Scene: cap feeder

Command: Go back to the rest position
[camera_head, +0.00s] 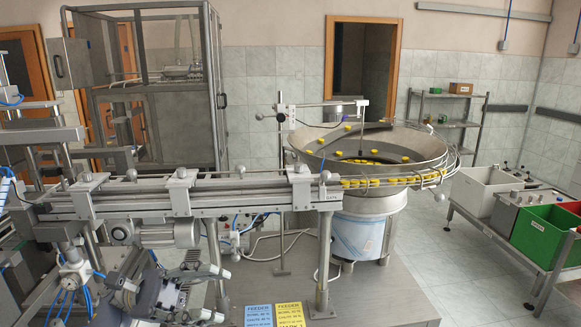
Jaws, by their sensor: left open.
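My left gripper (197,294) shows at the lower left, dark grey with jointed fingers pointing right. It is open with nothing seen between its fingers. It is below the conveyor rail and left of the blue sign. My right gripper is not in view. The cap feeder's metal bowl (420,148) stands right of centre on a round base. Yellow caps (372,161) lie in the bowl, and a row of them sits along its right outlet track.
The conveyor rail (240,193) with a motor (160,235) spans the left and middle above my gripper. Blue (258,312) and yellow (289,311) signs stand at the platform front. A green bin (545,232) and a white bin (482,190) are on a right rack. Floor between is clear.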

